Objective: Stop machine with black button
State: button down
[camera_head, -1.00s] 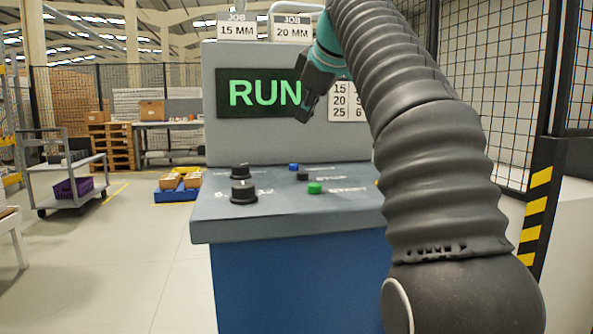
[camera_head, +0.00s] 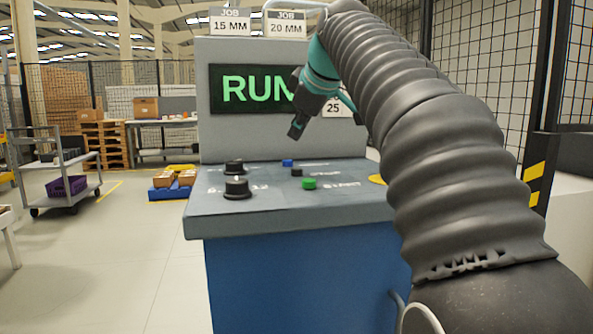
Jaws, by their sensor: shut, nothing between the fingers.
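The small black button (camera_head: 296,172) sits on the sloped grey panel, between a blue button (camera_head: 287,162) behind it and a green button (camera_head: 309,184) in front of it. The display (camera_head: 245,89) reads RUN in green, with its right end covered by my arm. My gripper (camera_head: 295,133) points down, shut and empty. It is above the panel, apart from the black button, which appears below it in the picture.
Two black knobs (camera_head: 236,188) stand at the left of the panel (camera_head: 280,210). A yellow disc (camera_head: 377,179) is at its right, partly behind my arm. Job cards (camera_head: 231,22) stand on top. A mesh fence (camera_head: 481,60) is at the right, and a cart (camera_head: 62,166) at the left.

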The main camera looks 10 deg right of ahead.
aim_at(298, 169)
jog(key=shift+f+b, duration=1.35)
jog(key=shift+f, duration=1.3)
jog(key=shift+f+b, duration=0.45)
jog(key=shift+b, duration=0.15)
dwell(0.5)
jog(key=shift+w+r+p, duration=0.1)
jog(key=shift+r+p, duration=0.8)
jog(key=shift+p, duration=0.1)
